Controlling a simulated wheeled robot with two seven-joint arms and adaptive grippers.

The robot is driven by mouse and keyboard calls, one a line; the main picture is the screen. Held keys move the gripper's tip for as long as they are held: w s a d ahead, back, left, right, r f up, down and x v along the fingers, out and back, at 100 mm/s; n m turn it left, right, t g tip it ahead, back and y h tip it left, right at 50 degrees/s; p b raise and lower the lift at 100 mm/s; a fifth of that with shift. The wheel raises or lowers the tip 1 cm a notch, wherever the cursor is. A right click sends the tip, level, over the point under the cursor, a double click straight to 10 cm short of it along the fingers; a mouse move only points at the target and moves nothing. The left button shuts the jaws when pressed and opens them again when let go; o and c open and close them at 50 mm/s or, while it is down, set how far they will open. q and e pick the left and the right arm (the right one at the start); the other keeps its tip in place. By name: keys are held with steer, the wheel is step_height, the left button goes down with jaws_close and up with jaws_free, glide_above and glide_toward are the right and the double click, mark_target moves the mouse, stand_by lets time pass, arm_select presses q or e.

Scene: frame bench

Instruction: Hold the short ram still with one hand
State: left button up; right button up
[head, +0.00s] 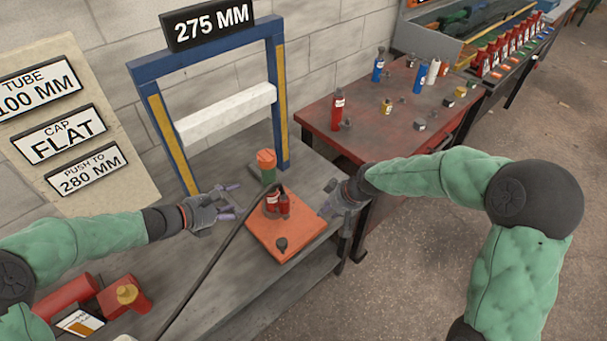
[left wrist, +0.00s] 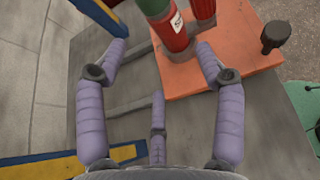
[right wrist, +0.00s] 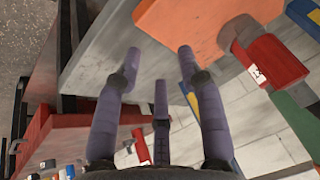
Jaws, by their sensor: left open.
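The short ram, a red body (head: 271,203) with a white label, stands upright on an orange base plate (head: 262,232). A green section with an orange cap (head: 266,157) rises above it. A smaller red cylinder (head: 284,206) stands beside it. My left gripper (head: 232,202) is open and empty to the left of the ram; in the left wrist view the red body (left wrist: 170,38) is beyond the fingertips, apart from them. My right gripper (head: 328,208) has its fingers apart, with nothing between them, right of the plate; the red body shows in the right wrist view (right wrist: 275,60).
A long black bar (head: 215,258) slants from the ram to the front. A black knob (head: 281,243) sits on the plate. A blue frame (head: 280,110) with a white crossbar (head: 228,112) stands behind. Red parts (head: 118,296) lie front left. A red table (head: 345,138) stands at right.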

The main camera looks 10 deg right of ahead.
arm_select(q)
steer(key=x, duration=1.1)
steer(key=shift+s, duration=0.1)
arm_select(e)
steer(key=a+r+n+g+y, duration=0.1)
steer(key=a+r+n, duration=0.2)
steer(key=r+n, duration=0.2)
steer(key=w+a+r+n+g+y, duration=0.1)
steer(key=a+r+n, duration=0.3)
steer(key=r, duration=0.5)
steer(key=shift+w+a+r+n, duration=0.15)
steer(key=shift+a+r+n, duration=0.1)
steer(key=shift+n, duration=0.85)
arm_select(q)
steer(key=shift+c, duration=0.3)
jaws_close()
steer(key=shift+r, duration=0.1)
arm_select(e)
steer(key=shift+o, duration=0.3)
